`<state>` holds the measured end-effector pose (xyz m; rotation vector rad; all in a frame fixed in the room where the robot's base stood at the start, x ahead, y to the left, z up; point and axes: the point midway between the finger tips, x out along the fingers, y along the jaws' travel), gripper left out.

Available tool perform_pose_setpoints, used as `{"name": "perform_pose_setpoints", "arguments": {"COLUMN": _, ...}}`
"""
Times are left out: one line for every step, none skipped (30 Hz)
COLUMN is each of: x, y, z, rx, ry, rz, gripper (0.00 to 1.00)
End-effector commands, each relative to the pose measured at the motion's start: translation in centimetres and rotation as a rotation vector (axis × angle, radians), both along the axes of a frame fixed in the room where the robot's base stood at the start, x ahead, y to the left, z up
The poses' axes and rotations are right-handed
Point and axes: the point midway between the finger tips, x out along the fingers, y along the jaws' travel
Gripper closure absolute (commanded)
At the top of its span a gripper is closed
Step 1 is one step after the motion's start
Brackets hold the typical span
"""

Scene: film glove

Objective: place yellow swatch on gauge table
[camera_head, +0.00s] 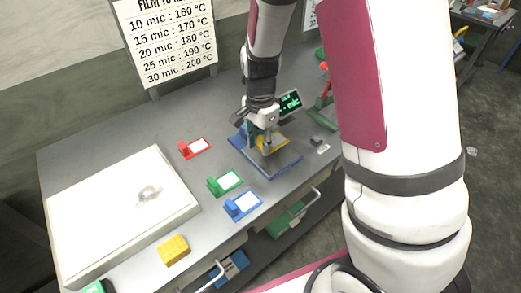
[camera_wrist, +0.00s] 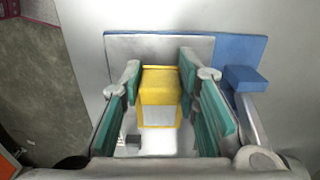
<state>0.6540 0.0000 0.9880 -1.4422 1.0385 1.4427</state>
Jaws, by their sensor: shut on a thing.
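My gripper (camera_head: 266,144) is shut on the yellow swatch (camera_head: 275,141), with the yellow block of the swatch between its teal finger pads. In the wrist view, the yellow swatch (camera_wrist: 160,88) shows its yellow block and a pale window in a yellow frame. The gauge table (camera_head: 279,168) is a grey plate with blue edges on the bench. It lies beneath the swatch and also shows in the wrist view (camera_wrist: 128,45). The swatch appears over the plate; I cannot tell whether it touches. The fingers partly hide the swatch.
Red (camera_head: 198,146), green (camera_head: 227,182) and blue (camera_head: 244,204) swatches lie left of the gauge table. A white panel (camera_head: 90,230) carries clear film. A yellow block (camera_head: 173,250) sits near the front edge. A lit display (camera_head: 290,103) stands behind my gripper.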

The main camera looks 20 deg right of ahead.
Motion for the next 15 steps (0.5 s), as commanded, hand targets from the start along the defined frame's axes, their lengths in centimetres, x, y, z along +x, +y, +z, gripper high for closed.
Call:
{"name": "perform_pose_setpoints", "arguments": {"x": -0.1, "y": 0.0, "z": -0.4, "rx": -0.001, "ry": 0.003, "rz": -0.001, "gripper": 0.92}}
{"name": "perform_pose_setpoints", "arguments": {"x": -0.1, "y": -0.1, "z": -0.8, "rx": 0.000, "ry": 0.004, "rz": -0.001, "gripper": 0.92}}
{"name": "perform_pose_setpoints", "arguments": {"x": -0.2, "y": -0.1, "z": -1.3, "rx": -0.001, "ry": 0.005, "rz": -0.001, "gripper": 0.92}}
{"name": "perform_pose_setpoints", "arguments": {"x": -0.2, "y": 0.0, "z": -1.7, "rx": 0.000, "ry": 0.004, "rz": -0.001, "gripper": 0.92}}
{"name": "perform_pose_setpoints", "arguments": {"x": -0.2, "y": 0.0, "z": -2.2, "rx": -0.001, "ry": 0.005, "rz": -0.001, "gripper": 0.92}}
{"name": "perform_pose_setpoints", "arguments": {"x": -0.2, "y": 0.0, "z": -2.7, "rx": 0.000, "ry": 0.005, "rz": -0.001, "gripper": 0.92}}
{"name": "perform_pose_setpoints", "arguments": {"x": -0.2, "y": 0.0, "z": -3.0, "rx": 0.000, "ry": 0.003, "rz": -0.001, "gripper": 0.92}}
{"name": "perform_pose_setpoints", "arguments": {"x": -0.2, "y": 0.0, "z": -3.2, "rx": 0.000, "ry": 0.003, "rz": -0.001, "gripper": 0.92}}
{"name": "perform_pose_setpoints", "arguments": {"x": -0.1, "y": 0.0, "z": -3.4, "rx": 0.000, "ry": 0.002, "rz": -0.001, "gripper": 0.92}}
{"name": "perform_pose_setpoints", "arguments": {"x": -0.1, "y": 0.0, "z": -3.4, "rx": 0.001, "ry": 0.001, "rz": -0.001, "gripper": 0.92}}
{"name": "perform_pose_setpoints", "arguments": {"x": -0.1, "y": 0.0, "z": -3.4, "rx": 0.000, "ry": 0.001, "rz": -0.001, "gripper": 0.92}}
{"name": "perform_pose_setpoints", "arguments": {"x": -0.1, "y": 0.0, "z": -3.4, "rx": 0.000, "ry": 0.001, "rz": -0.001, "gripper": 0.92}}
{"name": "perform_pose_setpoints", "arguments": {"x": -0.1, "y": 0.0, "z": -3.4, "rx": 0.000, "ry": 0.001, "rz": 0.000, "gripper": 0.92}}
{"name": "perform_pose_setpoints", "arguments": {"x": -0.1, "y": 0.0, "z": -3.4, "rx": 0.000, "ry": 0.001, "rz": 0.000, "gripper": 0.92}}
{"name": "perform_pose_setpoints", "arguments": {"x": -0.1, "y": 0.0, "z": -3.4, "rx": 0.000, "ry": 0.001, "rz": 0.000, "gripper": 0.92}}
